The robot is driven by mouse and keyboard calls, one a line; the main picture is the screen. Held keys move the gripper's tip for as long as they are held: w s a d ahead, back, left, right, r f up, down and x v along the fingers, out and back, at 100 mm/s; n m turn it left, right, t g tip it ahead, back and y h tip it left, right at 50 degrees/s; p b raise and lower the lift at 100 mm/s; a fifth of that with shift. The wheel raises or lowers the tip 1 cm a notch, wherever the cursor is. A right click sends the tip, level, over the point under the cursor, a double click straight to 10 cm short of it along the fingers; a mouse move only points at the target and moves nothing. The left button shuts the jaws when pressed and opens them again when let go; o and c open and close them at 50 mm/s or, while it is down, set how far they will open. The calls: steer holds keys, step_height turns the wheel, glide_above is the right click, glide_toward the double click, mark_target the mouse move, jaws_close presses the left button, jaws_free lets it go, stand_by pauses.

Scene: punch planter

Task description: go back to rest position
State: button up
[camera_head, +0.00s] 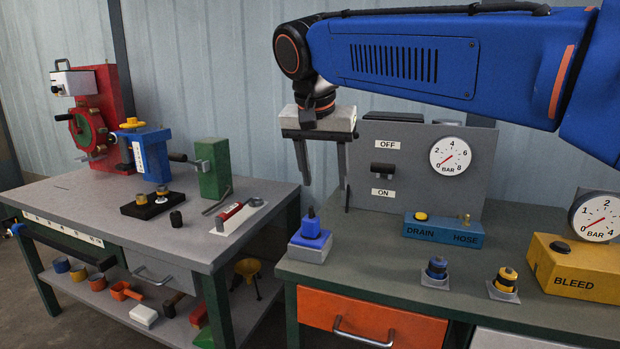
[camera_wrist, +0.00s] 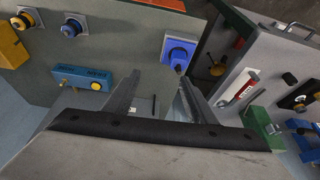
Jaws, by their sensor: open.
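My gripper (camera_head: 323,181) hangs from my blue arm above the left part of the right bench (camera_head: 385,255). Its two fingers point down and stand apart, with nothing between them. In the wrist view my gripper (camera_wrist: 155,108) also shows open and empty. A blue block with an upright stem (camera_head: 310,240) stands on the bench just below and left of the fingers. It also shows in the wrist view (camera_wrist: 179,52), beyond the fingertips. The grey panel with the OFF/ON switch (camera_head: 415,188) stands behind and right of the fingers.
A blue DRAIN/HOSE block (camera_head: 443,231), two knobbed plugs (camera_head: 436,269) (camera_head: 504,281) and a yellow BLEED box (camera_head: 570,275) stand on the right bench. The left bench (camera_head: 75,205) holds a red wheel device (camera_head: 95,120), a blue vise (camera_head: 150,152) and a green block (camera_head: 213,168). A gap separates the benches.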

steer(key=s+d+f+n, duration=0.1)
steer(key=s+d+f, duration=0.45)
steer(key=d, duration=0.25)
steer(key=s+d+f+n+y, duration=0.1)
steer(key=s+d+f, duration=0.4)
steer(key=d+f, duration=0.15)
steer(key=s+d+f+n, duration=0.1)
steer(key=s+d+f, duration=0.4)
steer(key=d, duration=0.4)
steer(key=s+d+f, duration=0.3)
steer(key=s+f, duration=0.4)
steer(key=f, duration=0.3)
steer(key=shift+s+d+f+t, duration=0.2)
steer(key=shift+s+d+t, duration=0.05)
steer(key=shift+s+t, duration=0.15)
